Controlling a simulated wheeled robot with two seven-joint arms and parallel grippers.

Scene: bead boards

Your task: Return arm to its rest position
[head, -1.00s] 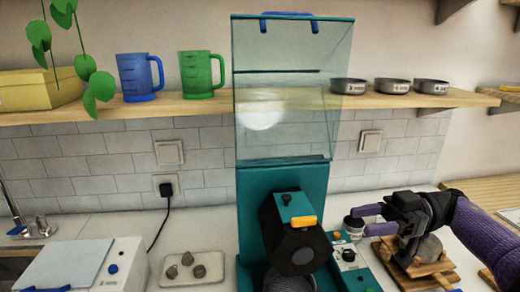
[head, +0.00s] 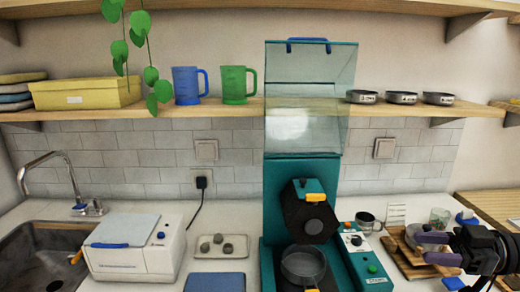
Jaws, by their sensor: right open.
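My right gripper (head: 432,249) is at the right edge, with its two purple fingers pointing left. It is open, and I see nothing between the fingers. It is in front of a wooden rack (head: 405,258) with a grey rounded thing (head: 416,236) on it; whether they touch I cannot tell. A small metal cup (head: 366,221) stands on the counter left of the gripper, apart from it. My left gripper is not in view.
A teal machine (head: 272,200) with a clear hood stands in the middle, with a round pan (head: 302,266) at its base. A teal control box (head: 364,262) is beside it. A white box (head: 137,252) and a sink (head: 40,255) are at the left. A shelf runs above.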

